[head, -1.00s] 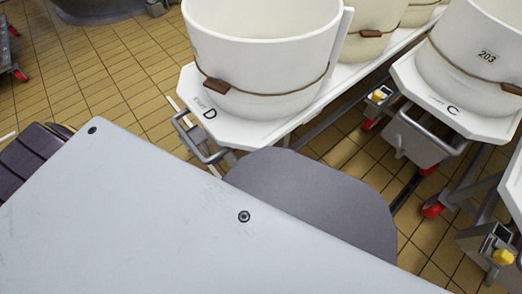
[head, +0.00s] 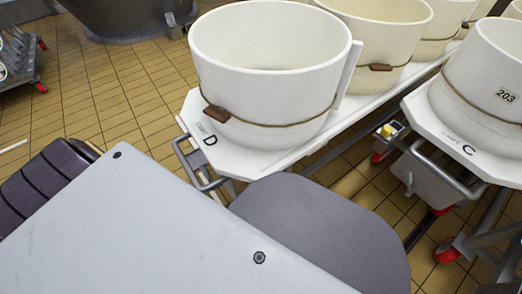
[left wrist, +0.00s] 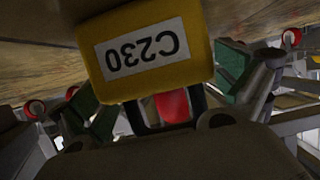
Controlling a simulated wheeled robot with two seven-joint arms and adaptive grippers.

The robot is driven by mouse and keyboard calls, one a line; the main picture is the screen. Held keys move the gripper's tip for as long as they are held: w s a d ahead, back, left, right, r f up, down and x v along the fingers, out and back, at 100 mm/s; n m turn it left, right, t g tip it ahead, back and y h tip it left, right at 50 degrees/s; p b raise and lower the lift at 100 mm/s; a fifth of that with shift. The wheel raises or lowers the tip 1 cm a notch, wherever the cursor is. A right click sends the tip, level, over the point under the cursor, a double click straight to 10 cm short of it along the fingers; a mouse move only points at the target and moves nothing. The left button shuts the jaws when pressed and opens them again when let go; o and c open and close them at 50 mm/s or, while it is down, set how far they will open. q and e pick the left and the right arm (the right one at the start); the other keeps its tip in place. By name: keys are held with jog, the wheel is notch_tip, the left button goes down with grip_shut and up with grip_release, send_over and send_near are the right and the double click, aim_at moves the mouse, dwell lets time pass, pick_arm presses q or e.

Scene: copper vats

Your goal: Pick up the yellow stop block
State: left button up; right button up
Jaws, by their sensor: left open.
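In the left wrist view a yellow block (left wrist: 145,62) with a white label reading C230, upside down, fills the upper middle, close to the camera. My left gripper (left wrist: 168,98) is open, with one green-padded finger on each side of the block. Whether either pad touches it I cannot tell. In the head view a small yellow piece (head: 387,130) shows on the cart marked C; I cannot tell if it is the same block. My left gripper is hidden in the head view, and my right gripper is in neither view.
A white vat (head: 270,75) stands on the white platform marked D (head: 209,140). Another vat (head: 485,80), numbered 203, stands on the platform marked C (head: 468,150). Red-wheeled metal frames stand below.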

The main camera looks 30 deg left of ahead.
pick_arm(q)
jog(key=shift+c, duration=0.3)
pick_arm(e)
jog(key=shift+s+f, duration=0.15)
pick_arm(q)
jog(key=shift+c, duration=1.3)
jog(key=c, duration=1.2)
jog(key=shift+o, duration=0.2)
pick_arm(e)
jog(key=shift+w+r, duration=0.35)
pick_arm(q)
jog(key=shift+r, duration=0.1)
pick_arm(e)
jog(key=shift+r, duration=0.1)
pick_arm(q)
jog(key=shift+s+a+r+p, duration=0.4)
jog(key=shift+a+r+p, duration=0.15)
jog(key=shift+p, duration=0.2)
jog(key=s+a+r+p, duration=0.5)
jog(key=s+a+r, duration=0.1)
jog(key=a, duration=0.4)
jog(key=shift+s+r, duration=0.4)
jog(key=shift+s, duration=0.5)
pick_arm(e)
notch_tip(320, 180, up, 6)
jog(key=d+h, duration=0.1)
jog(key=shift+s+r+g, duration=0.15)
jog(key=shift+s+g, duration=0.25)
